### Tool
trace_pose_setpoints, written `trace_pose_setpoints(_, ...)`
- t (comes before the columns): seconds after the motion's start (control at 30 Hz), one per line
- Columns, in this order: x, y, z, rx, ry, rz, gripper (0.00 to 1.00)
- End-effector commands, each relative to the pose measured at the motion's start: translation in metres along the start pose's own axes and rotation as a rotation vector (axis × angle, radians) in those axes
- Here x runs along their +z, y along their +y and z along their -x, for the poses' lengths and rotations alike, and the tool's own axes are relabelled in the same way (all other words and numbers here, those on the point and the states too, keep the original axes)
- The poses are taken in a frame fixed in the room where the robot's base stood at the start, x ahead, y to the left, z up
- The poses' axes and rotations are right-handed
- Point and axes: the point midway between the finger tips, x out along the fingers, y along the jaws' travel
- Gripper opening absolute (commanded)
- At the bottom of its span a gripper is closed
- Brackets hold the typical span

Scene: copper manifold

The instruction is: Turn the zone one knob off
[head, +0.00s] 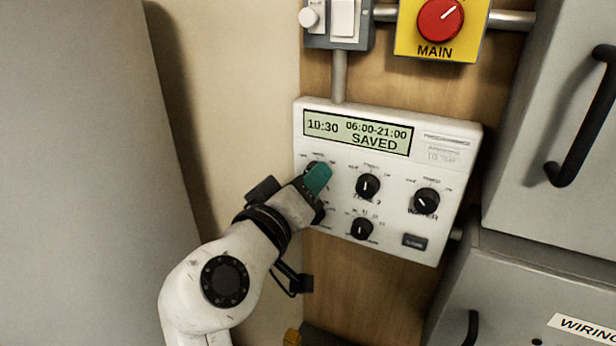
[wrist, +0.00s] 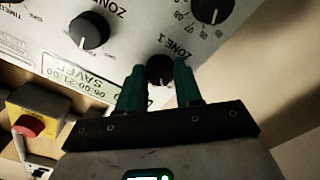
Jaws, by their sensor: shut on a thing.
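The zone one knob (wrist: 160,70) is a round black knob beside the label ZONE 1 on the white controller panel (head: 300,135). It shows between my fingertips in the wrist view; in the head view my gripper hides it. My gripper (head: 318,178) has teal fingers, and they are closed on the knob's sides in the wrist view (wrist: 158,76). I cannot tell which way the knob's pointer is set. The panel's display (head: 357,132) reads 10:30, 06:00-21:00 and SAVED.
The zone two knob (head: 368,186) is close to the right of my gripper. Another black knob (head: 425,201), a lower knob (head: 361,229) and a dark button (head: 414,242) share the panel. A red MAIN switch (head: 440,20) is above. Grey cabinets (head: 540,120) stand at right.

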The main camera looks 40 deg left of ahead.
Motion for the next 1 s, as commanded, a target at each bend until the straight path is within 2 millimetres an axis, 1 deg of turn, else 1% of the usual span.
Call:
trace_pose_setpoints(0.2, -0.0009, -0.0003, 0.0002, -0.001, 0.003, 0.031, 0.04)
trace_pose_setpoints(0.57, -0.0011, -0.0006, 0.0003, -0.001, 0.004, 0.033, 0.04)
trace_pose_setpoints(0.6, -0.0011, -0.0006, 0.0003, -0.001, 0.003, 0.033, 0.38)
trace_pose_setpoints(0.83, -0.0007, -0.0003, 0.0002, -0.001, 0.002, 0.032, 0.60)
trace_pose_setpoints(1.0, -0.0004, -0.0002, 0.0001, 0.000, 0.001, 0.032, 0.60)
